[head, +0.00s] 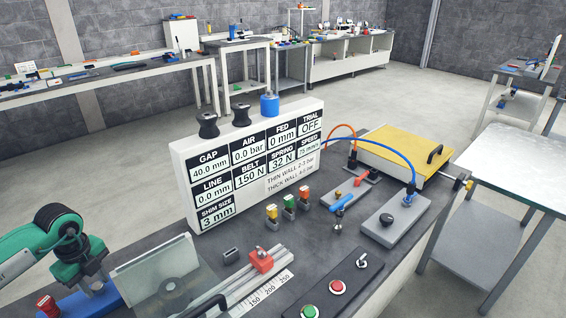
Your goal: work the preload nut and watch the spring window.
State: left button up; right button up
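My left gripper (92,282) is at the lower left, at the end of my green and black arm, beside a clear guard plate. Its fingers are too small and covered to tell whether they are open or shut. A red ribbed knob (47,303), possibly the preload nut, stands at the lower left, near blue parts and apart from the visible part of the gripper. The spring window (282,158) on the white display board reads 32 N. The board (187,200) also shows gap 40.0 mm, air 0.0 bar, belt 150 N and trial OFF. My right gripper is not in view.
A clear guard (160,270) and a rail with a red slider (261,260) stand at the front. A control box (340,288) has green and red buttons. A yellow-topped unit (400,150) and blue hose are at the right. Black and blue knobs top the board.

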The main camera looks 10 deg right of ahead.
pick_arm(q)
jog(key=shift+r+p, duration=1.75)
jog(key=shift+r, duration=1.3)
jog(key=o, duration=0.3)
notch_tip(320, 180, up, 6)
jog(key=p, duration=0.3)
